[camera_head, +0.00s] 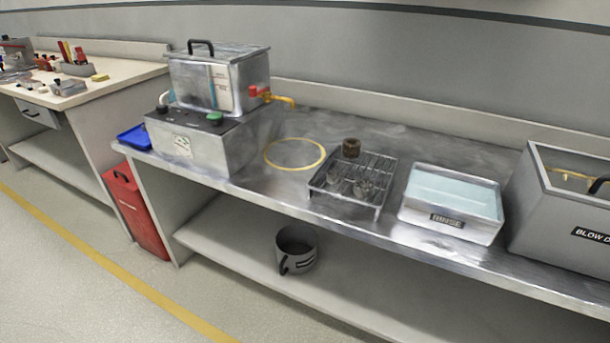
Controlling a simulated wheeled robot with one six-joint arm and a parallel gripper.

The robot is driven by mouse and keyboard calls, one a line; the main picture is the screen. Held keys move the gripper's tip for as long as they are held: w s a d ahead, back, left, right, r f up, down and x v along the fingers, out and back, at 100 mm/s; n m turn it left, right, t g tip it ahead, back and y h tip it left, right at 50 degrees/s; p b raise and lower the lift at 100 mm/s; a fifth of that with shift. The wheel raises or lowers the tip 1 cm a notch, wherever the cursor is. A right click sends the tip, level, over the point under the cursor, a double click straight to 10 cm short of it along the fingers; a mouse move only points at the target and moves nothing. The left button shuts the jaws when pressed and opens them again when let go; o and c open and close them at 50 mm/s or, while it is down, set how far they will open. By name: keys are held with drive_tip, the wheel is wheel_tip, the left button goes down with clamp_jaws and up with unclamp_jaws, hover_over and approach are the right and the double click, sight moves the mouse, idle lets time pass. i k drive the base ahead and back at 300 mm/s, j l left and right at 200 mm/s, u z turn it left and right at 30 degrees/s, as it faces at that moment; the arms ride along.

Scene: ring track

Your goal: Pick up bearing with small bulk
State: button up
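A wire rack (322,190) stands on the steel bench, right of its middle. Some small grey metal parts (366,189) sit on the rack; they may be bearings, but they are too small to tell their kind or compare their sizes. A brown, roughly cylindrical part (351,148) is at the rack's back edge; I cannot tell whether it rests on the rack or on the bench behind it. My gripper is not in view.
A RINSE tray (451,221) of pale blue liquid and a grey BLOW DRY-type box (560,220) stand right of the rack. A yellow ring (294,167) and a steel tank (215,85) are to the left. A bucket (296,250) sits on the lower shelf. The front floor is clear.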

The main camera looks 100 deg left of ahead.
sight(333, 177)
drive_tip(key=u, duration=2.9)
